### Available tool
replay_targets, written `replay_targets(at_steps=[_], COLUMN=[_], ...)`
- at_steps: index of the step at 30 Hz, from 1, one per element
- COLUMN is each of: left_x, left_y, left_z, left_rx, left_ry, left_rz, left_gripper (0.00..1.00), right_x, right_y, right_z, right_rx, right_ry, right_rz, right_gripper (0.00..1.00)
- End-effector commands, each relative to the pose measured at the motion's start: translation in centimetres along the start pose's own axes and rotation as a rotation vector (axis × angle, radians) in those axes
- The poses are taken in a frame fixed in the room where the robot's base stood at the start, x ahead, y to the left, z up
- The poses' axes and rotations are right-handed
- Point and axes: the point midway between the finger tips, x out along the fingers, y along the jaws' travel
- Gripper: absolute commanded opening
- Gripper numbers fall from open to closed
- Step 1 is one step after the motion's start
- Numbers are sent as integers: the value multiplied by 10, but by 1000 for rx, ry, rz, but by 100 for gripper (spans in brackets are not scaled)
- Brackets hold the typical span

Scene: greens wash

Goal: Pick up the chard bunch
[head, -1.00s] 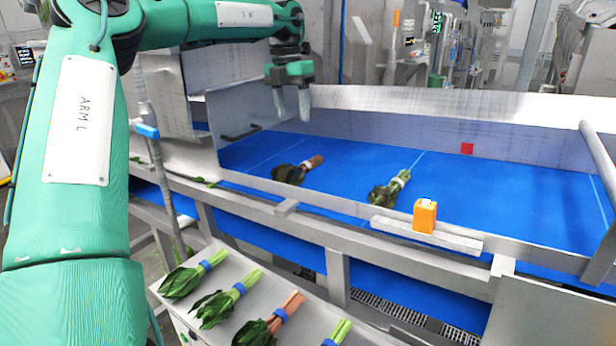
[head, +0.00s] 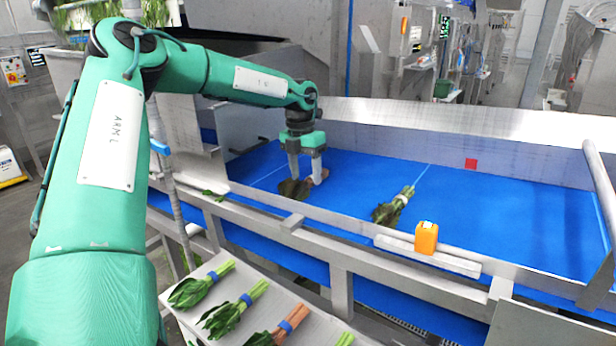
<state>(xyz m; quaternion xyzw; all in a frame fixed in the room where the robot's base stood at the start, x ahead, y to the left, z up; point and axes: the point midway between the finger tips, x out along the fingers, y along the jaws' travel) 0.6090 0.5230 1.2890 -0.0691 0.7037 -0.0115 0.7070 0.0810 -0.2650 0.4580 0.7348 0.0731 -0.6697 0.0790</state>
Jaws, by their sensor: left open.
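A dark-leaved bunch with reddish stems, which looks like the chard bunch (head: 291,191), lies on the blue belt near its left end. My left gripper (head: 305,178) is down at this bunch, pointing downward. Its two pale fingers are open and apart, one on either side of the stem part as seen from here. Whether they touch the bunch I cannot tell. The fingers hide the bunch's middle. My right gripper is out of view.
A green bunch with pale stems (head: 393,207) lies farther right on the blue belt (head: 490,215). An orange box (head: 426,238) stands on the front ledge. Several blue-banded bunches lie on a pale surface (head: 200,262) in front. A metal wall (head: 420,150) backs the belt.

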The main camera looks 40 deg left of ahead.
Motion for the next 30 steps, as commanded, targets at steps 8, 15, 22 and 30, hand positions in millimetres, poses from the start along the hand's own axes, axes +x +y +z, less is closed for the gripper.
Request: replay_targets(at_steps=[8, 15, 22, 30], left_x=[21, 21, 21, 20], left_y=[0, 0, 0, 0], left_z=[0, 0, 0, 1], left_rx=[0, 0, 0, 0], left_ry=[-1, -2, -2, -3], left_rz=[0, 0, 0, 0], left_gripper=[55, 43, 5, 5], right_x=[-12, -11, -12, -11], right_y=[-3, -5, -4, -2], right_z=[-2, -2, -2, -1], right_rx=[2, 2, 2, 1], right_ry=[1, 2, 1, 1], right_rz=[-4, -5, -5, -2], right_gripper=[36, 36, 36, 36])
